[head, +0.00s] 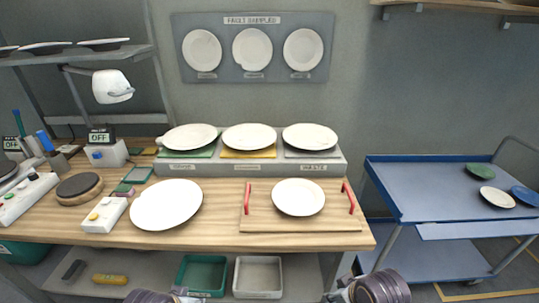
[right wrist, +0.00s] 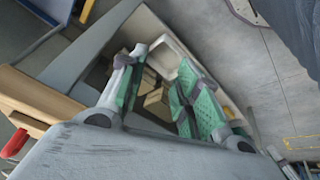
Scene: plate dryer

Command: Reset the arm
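My right gripper (right wrist: 160,88) is open in the right wrist view, its two green-padded fingers apart with nothing between them. In the head view my right gripper (head: 340,288) shows only in part at the bottom edge, in front of the table. My left gripper (head: 184,294) is barely in view at the bottom edge, and its fingers cannot be made out. A white plate (head: 166,204) lies on the wooden table (head: 225,232). Another white plate (head: 298,197) lies on a wooden board with red handles (head: 258,221).
Three plates rest on a grey stand (head: 187,168) at the table's back. A blue cart (head: 425,190) with several plates stands at the right. A lamp (head: 112,87) and small devices occupy the left side. Bins (head: 258,293) sit on the shelf below.

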